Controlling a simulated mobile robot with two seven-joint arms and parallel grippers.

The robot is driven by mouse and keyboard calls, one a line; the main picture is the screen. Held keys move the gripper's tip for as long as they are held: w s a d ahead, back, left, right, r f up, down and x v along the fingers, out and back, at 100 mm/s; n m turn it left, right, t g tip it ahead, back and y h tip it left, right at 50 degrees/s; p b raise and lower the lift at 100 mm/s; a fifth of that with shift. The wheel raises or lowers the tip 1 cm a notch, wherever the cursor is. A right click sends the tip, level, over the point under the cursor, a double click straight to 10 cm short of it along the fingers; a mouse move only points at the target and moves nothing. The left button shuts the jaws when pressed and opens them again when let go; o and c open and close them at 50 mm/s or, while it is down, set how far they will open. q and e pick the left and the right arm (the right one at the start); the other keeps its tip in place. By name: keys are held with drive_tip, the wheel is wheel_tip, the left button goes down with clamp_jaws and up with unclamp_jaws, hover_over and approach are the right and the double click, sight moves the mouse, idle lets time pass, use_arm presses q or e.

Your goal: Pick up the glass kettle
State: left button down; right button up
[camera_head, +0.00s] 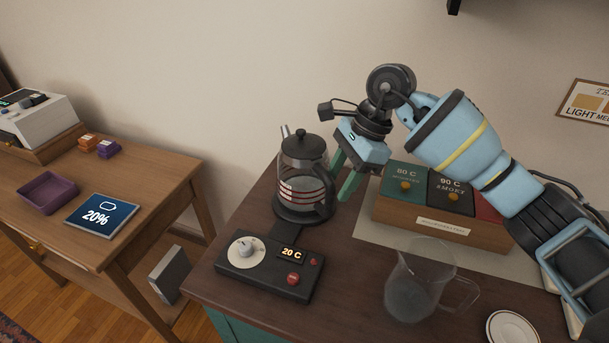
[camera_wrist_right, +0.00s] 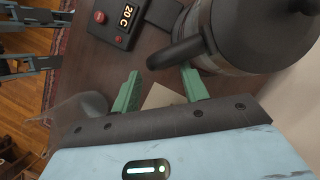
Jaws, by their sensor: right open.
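The glass kettle (camera_head: 302,187) stands upright on its black heating base at the back of the dark counter. It has a black lid, red stripes and a black handle on its right side. In the right wrist view the kettle (camera_wrist_right: 262,40) fills the upper right, with its handle (camera_wrist_right: 180,52) pointing left. My right gripper (camera_head: 343,178) is open and empty, its green fingers beside the handle. In the wrist view the fingertips (camera_wrist_right: 160,84) lie just short of the handle; I cannot tell whether they touch it. My left gripper is not in view.
A control panel (camera_head: 268,266) reading 20 C sits in front of the kettle. A clear glass jug (camera_head: 411,290) stands front right, near a white saucer (camera_head: 513,331). A side table (camera_head: 150,170) stands left.

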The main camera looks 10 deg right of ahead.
sight(331, 194)
drive_tip(key=x, duration=0.4)
drive_tip(key=shift+a+f, duration=0.15)
drive_tip(key=shift+f, duration=0.15)
clamp_jaws()
drive_tip(key=shift+w+r, duration=0.1)
drive_tip(key=shift+r, duration=0.05)
